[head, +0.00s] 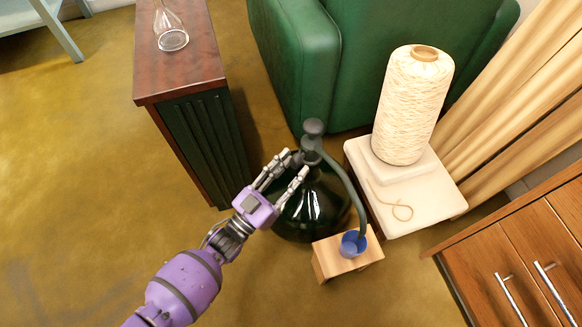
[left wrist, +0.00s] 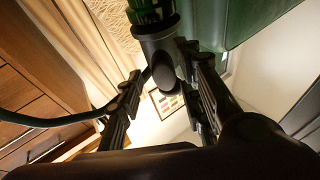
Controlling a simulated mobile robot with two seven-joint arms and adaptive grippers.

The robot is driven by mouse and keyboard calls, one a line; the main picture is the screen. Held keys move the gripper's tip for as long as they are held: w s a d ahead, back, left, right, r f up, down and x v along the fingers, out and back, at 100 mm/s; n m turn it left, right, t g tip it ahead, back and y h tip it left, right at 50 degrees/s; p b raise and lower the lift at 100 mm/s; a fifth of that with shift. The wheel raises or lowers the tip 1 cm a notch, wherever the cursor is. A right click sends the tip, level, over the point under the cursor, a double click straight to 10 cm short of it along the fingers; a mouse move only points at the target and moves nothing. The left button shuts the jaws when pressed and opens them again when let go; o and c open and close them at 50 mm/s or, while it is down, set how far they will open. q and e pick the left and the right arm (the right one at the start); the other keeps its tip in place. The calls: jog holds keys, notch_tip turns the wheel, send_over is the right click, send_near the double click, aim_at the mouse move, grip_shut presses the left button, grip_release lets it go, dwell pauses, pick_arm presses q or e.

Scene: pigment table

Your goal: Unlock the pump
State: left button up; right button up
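The pump (head: 313,128) is a dark grey head with a round knob on top, set on a dark green glass bottle (head: 308,218). Its long curved spout (head: 350,190) runs down to a blue cup (head: 353,244). My left gripper (head: 293,164) reaches in from the left with its fingers apart, just beside the pump head. In the left wrist view the grey pump (left wrist: 160,55) lies between the open fingers (left wrist: 165,95), with a visible gap on the left finger's side. Whether the right finger touches it I cannot tell. My right gripper is out of view.
The cup stands on a small wooden block (head: 327,265). A cone of cream yarn (head: 412,110) stands on a pale stand (head: 425,205) at right. A dark cabinet (head: 205,140) bears a glass flask (head: 172,38). A green armchair (head: 300,60) is behind. Floor is clear at left.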

pick_arm(q)
jog(key=shift+s+a+f, duration=0.15)
jog(key=shift+s+a, duration=0.05)
jog(key=v, duration=1.1)
jog(key=shift+s+a+f, duration=0.1)
jog(key=shift+s+a, duration=0.1)
